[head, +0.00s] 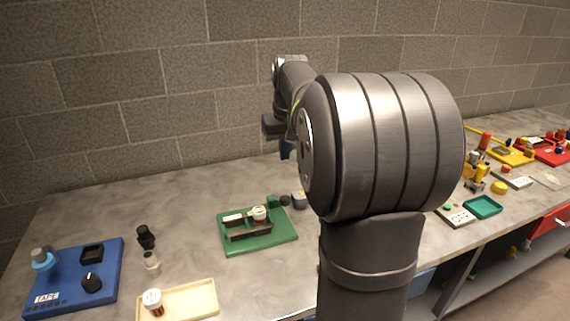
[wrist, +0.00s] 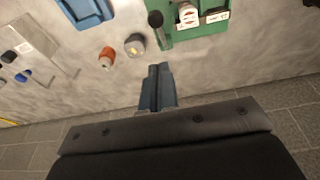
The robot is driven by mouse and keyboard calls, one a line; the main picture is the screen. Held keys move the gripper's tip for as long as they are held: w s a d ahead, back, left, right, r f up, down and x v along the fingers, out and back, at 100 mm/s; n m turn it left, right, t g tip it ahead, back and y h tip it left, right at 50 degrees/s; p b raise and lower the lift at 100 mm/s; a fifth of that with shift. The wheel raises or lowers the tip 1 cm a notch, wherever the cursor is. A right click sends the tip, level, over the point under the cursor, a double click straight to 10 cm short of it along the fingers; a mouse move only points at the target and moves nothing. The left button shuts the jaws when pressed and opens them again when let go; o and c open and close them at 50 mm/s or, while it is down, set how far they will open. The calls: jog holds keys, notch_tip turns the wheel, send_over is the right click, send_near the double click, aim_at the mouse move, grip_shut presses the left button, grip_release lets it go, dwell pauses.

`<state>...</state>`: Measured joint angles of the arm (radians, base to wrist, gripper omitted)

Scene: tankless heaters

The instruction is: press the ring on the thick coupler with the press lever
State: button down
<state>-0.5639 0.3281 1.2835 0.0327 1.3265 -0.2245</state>
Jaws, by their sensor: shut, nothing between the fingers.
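A green press board (head: 285,236) lies on the counter left of my arm. On it is a dark fixture (head: 248,231) with a white piece with a brownish band (head: 260,214), perhaps the coupler and ring. A dark knobbed handle (head: 284,200), likely the press lever, sticks out at the board's back right corner. In the wrist view the board (wrist: 205,29) is at the top, with the handle (wrist: 157,24) at its left edge. My gripper (wrist: 160,68) is shut and empty, below the handle and apart from it. Its dark blue fingers (head: 286,149) show beyond my arm, above the counter.
A grey round part (wrist: 135,44) and an orange-brown part (wrist: 106,57) lie left of my fingers in the wrist view. A cream tray (head: 195,301) and a blue board (head: 62,283) are at front left. A block wall rises behind the counter. My arm hides the middle.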

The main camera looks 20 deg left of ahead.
aim_at(286, 200)
jog(key=x, duration=0.7)
jog(key=s+d+x, duration=0.1)
jog(key=x, duration=0.3)
jog(key=shift+w+f, duration=0.1)
jog(key=shift+f, duration=0.6)
jog(key=shift+d, duration=0.1)
jog(key=shift+s+d+f+t+y, duration=0.3)
jog(key=shift+s+f, duration=0.05)
jog(key=shift+f, duration=0.15)
jog(key=shift+s+d+f+t+y, duration=0.3)
jog(key=shift+s+f, duration=0.05)
jog(key=shift+f, duration=0.15)
jog(key=shift+t+y, duration=0.4)
jog(key=shift+s+d+f, duration=0.25)
jog(key=shift+s+f, duration=0.05)
jog(key=shift+f, duration=0.55)
jog(key=shift+s+d+f, duration=0.25)
jog(key=shift+d+f, duration=0.05)
jog(key=shift+f, duration=0.55)
jog(key=shift+s+d+f, duration=0.25)
jog(key=shift+s+f, duration=0.05)
jog(key=shift+f, duration=0.6)
jog(key=shift+s, duration=0.1)
